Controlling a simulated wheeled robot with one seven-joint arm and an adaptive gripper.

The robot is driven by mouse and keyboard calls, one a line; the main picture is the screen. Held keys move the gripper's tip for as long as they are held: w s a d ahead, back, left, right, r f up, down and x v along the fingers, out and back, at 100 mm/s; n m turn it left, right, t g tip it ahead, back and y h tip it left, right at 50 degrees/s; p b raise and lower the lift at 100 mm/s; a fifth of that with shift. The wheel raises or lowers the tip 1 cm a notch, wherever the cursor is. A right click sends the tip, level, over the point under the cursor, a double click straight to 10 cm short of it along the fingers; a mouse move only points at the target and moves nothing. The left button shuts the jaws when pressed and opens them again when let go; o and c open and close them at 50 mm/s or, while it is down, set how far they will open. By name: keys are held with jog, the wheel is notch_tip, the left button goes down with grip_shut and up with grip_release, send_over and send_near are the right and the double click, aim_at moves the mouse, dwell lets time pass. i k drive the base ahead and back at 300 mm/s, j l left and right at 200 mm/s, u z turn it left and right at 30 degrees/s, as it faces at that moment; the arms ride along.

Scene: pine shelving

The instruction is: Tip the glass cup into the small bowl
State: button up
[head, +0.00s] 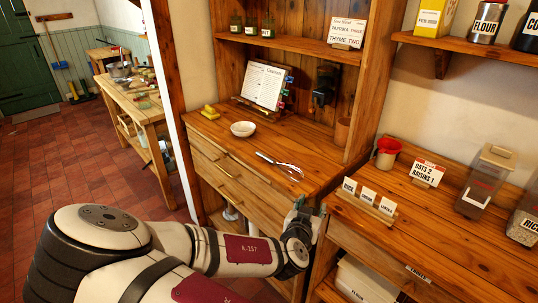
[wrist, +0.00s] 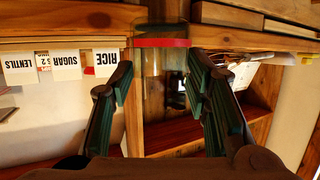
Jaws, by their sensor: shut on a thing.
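The small bowl (head: 243,129) is white and stands upright on the wooden counter of the left cabinet, in the head view. My gripper (head: 302,208) is low at the front right corner of that counter, to the right of and nearer than the bowl. The wrist view is upside down. In it my gripper (wrist: 160,76) has its fingers on either side of the clear glass cup (wrist: 160,43), which has a red band, and is shut on it. I cannot make out the cup in the head view, nor any contents.
A whisk (head: 280,163) lies between the bowl and my gripper. A yellow block (head: 210,112) and a recipe stand (head: 263,84) are behind. To the right are label cards (head: 368,197), a red-topped container (head: 387,152) and a clear jar (head: 484,182).

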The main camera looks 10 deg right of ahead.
aim_at(242, 129)
jog(key=i+j+z, duration=0.2)
jog(key=j, duration=0.9)
jog(key=i+j+z, duration=0.2)
jog(key=j, duration=0.9)
jog(key=j+z, duration=0.2)
jog(key=j, duration=0.9)
